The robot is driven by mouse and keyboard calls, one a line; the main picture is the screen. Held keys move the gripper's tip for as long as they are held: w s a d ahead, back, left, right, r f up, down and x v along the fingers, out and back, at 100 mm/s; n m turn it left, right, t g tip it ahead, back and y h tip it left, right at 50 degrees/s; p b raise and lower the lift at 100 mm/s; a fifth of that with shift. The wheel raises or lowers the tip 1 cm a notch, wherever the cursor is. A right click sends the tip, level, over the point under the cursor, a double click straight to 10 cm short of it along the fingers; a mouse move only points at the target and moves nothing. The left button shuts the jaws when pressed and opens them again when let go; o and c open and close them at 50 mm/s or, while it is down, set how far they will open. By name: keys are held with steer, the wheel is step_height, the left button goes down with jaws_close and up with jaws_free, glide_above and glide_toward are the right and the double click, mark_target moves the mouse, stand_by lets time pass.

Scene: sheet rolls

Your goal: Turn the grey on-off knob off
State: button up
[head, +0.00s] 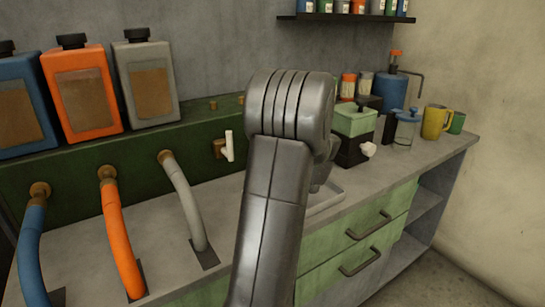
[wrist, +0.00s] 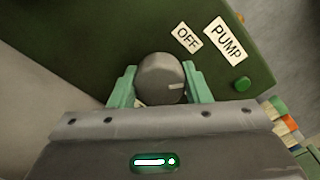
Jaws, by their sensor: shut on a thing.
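The grey knob (wrist: 160,80) shows in the wrist view on a dark green panel (wrist: 110,40). It is round with a pale line mark on its face, and the mark points to the right. A white label reading OFF (wrist: 187,38) is on the panel up and right of the knob, beside a PUMP label (wrist: 226,40). My gripper (wrist: 160,90) has its two green fingers on either side of the knob, shut on it. In the head view my arm hides the knob and the gripper.
A small green button (wrist: 242,83) is on the panel right of the knob. In the head view, blue, orange and grey jugs (head: 146,78) stand at the left above hoses. A white-handled valve (head: 228,146) is left of my arm. A green-topped box (head: 355,122) and mugs (head: 436,122) stand right.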

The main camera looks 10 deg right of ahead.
steer(key=n+b, duration=0.2)
steer(key=b, duration=0.2)
steer(key=n+b, duration=0.3)
steer(key=b, duration=0.1)
steer(key=shift+f, duration=0.35)
steer(key=shift+r+n+b, duration=0.2)
steer(key=shift+n+b, duration=0.7)
steer(key=shift+b, duration=0.3)
steer(key=shift+r, duration=0.1)
steer(key=o, duration=1)
steer(key=p+v, duration=0.2)
steer(key=v, duration=1.1)
steer(key=shift+s+d, duration=0.1)
steer(key=shift+s, duration=0.3)
